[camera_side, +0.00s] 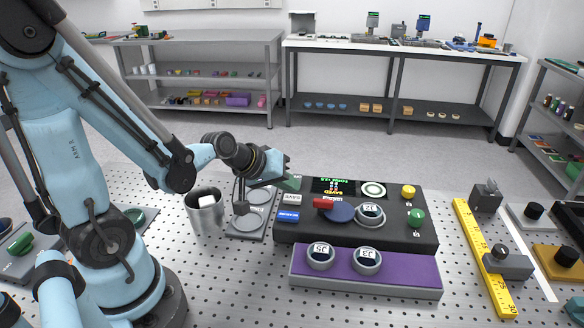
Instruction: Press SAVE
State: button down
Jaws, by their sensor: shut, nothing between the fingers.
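The dark interferometer console (400,236) stands on the perforated table. A white key marked SAVE (292,198) is at its left end, with a blue key (289,215) just in front of it.
A purple tray (400,274) with discs marked J5 (320,256) and J3 (366,261) lies in front. Another disc (370,215) is on the console beside a red-handled part (325,203). A metal cup (206,214) stands left; a yellow ruler (475,240) lies right.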

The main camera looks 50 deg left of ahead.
aim_at(288, 199)
jog(key=shift+r, duration=0.15)
jog(key=shift+r, duration=2.45)
jog(key=s+d+r+m+g, duration=0.1)
jog(key=s+d+m+g, duration=0.1)
jog(key=s+d+m, duration=0.3)
jog(key=shift+s+d+r+m, duration=0.3)
jog(key=shift+s+m, duration=0.45)
jog(key=shift+m, duration=0.95)
